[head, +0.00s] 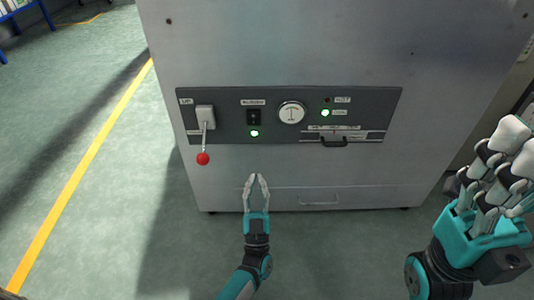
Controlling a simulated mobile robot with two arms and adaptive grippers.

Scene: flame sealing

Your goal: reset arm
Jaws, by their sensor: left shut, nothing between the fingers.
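My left gripper (257,180) is shut and empty. It points forward at the lower front of a grey metal machine (300,170), below its dark control panel (225,120), and looks apart from the panel. My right gripper (508,148) is large and close at the right edge, with its fingers pointing up. Its fingers overlap in this view, so I cannot tell whether it is open or shut.
The panel has a lever with a red knob (203,159) hanging down, a black switch (254,117), a round dial (291,112), lit green lights (325,113) and a black handle (334,141). Green floor (110,190) with a yellow line (70,190) is clear at left.

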